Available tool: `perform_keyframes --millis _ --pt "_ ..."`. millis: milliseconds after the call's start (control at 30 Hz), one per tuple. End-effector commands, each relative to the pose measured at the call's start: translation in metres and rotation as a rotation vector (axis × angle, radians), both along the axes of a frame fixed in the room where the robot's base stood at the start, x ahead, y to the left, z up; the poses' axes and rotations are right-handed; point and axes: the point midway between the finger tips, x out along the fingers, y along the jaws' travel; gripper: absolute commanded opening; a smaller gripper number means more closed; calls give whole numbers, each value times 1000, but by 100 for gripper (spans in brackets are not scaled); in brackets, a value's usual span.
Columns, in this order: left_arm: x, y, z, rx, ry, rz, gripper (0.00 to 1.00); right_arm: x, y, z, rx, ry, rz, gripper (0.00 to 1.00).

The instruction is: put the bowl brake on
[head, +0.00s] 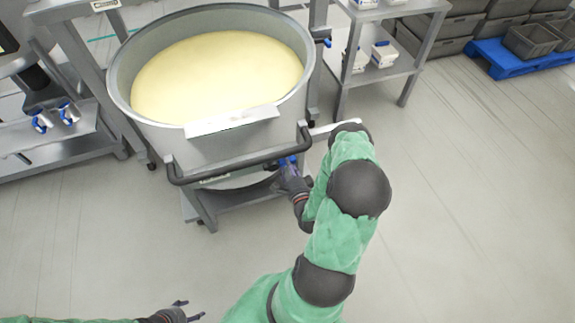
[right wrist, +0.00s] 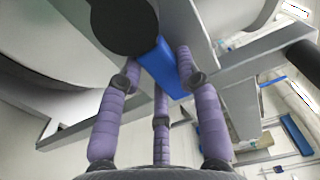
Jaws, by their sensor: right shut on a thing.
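The big grey bowl (head: 222,152) full of pale yellow dough (head: 215,75) stands on a wheeled frame at the upper left, with a black push handle (head: 230,166) at its front. A blue brake lever (head: 283,161) sits just below the handle's right part. My right gripper (head: 289,171) is at the lever. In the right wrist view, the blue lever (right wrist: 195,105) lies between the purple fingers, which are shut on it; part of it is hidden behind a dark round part. My left gripper (head: 190,309) is low in the head view, empty, with its fingers apart.
A steel rack (head: 385,72) with white packs stands right of the bowl. Grey crates and a blue pallet (head: 500,58) are at the upper right. A steel bench (head: 60,143) is at the left. The floor in front and right is clear.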

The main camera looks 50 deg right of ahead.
Motion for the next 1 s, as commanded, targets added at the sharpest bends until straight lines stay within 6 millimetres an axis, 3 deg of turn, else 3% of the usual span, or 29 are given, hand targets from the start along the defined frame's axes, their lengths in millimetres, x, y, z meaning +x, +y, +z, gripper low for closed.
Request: perform_keyframes --millis 33,100,533,1000 --pt "0 0 0 0 0 0 61 -1 1 -2 7 3 -1 43" --pt "0 0 0 0 0 0 61 -1 1 -2 6 2 -1 60" --pt "0 0 0 0 0 0 61 -6 3 -1 3 3 -2 60" --pt "0 0 0 0 0 0 61 -78 46 -2 5 5 -6 60"
